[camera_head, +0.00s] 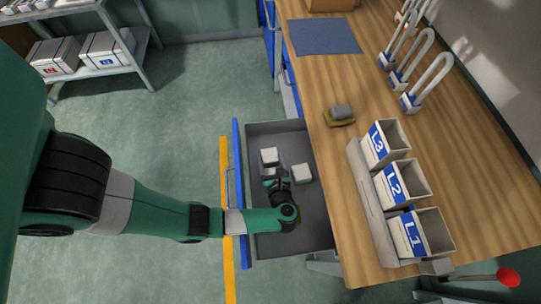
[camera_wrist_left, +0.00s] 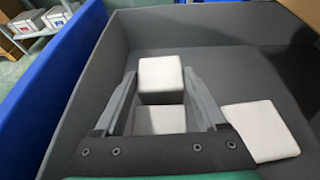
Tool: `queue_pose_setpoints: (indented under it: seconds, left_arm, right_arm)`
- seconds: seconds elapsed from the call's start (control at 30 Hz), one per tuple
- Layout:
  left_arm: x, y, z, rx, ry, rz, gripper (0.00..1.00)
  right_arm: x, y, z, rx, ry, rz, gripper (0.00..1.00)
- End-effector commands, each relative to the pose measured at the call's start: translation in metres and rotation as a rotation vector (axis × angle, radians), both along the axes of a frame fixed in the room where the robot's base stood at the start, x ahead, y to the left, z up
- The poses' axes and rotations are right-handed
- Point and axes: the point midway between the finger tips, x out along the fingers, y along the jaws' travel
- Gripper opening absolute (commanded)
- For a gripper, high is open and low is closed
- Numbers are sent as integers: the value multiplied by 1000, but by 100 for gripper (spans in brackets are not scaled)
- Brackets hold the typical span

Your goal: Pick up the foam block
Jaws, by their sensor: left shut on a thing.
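My left gripper (camera_head: 278,184) reaches down into an open grey drawer (camera_head: 316,228). Its fingers are shut on a pale white block (camera_wrist_left: 160,75), which shows between the fingertips in the left wrist view. In the head view this block (camera_head: 269,155) is just beyond the fingers. A second white block (camera_wrist_left: 160,120) shows right below it, partly hidden; I cannot tell whether the two touch. A third white block (camera_head: 302,173) lies apart to the right, also in the wrist view (camera_wrist_left: 262,130). I cannot tell by looks which is foam. My right gripper is not in view.
The drawer's blue front (camera_head: 239,190) and grey walls surround the gripper. The wooden bench (camera_head: 350,180) is to the right, with open bins labelled L1 (camera_head: 408,237), L2 (camera_head: 391,187) and L3 (camera_head: 377,144). A grey piece on a yellow-green base (camera_head: 339,117) and a blue mat (camera_head: 323,36) lie farther back.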

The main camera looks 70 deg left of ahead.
Motion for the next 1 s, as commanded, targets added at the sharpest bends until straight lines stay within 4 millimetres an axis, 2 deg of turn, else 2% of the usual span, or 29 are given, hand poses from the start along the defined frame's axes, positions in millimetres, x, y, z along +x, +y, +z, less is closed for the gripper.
queue_pose_setpoints:
  seconds: [0.2, 0.4, 0.53, 0.87, 1.0]
  left_arm:
    - [0, 0, 51, 0, -4, 1, 22]
    - [0, 0, 88, 0, -3, 0, 22]
    - [0, 0, 96, 1, -1, 1, 22]
    - [0, 0, 95, 0, 0, 1, 22]
    - [0, 0, 106, 0, -1, 0, 22]
  right_arm:
    - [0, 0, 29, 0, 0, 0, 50]
    - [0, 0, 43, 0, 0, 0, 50]
    - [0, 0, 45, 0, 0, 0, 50]
    - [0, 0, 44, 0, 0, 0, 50]
    - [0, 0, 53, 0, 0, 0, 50]
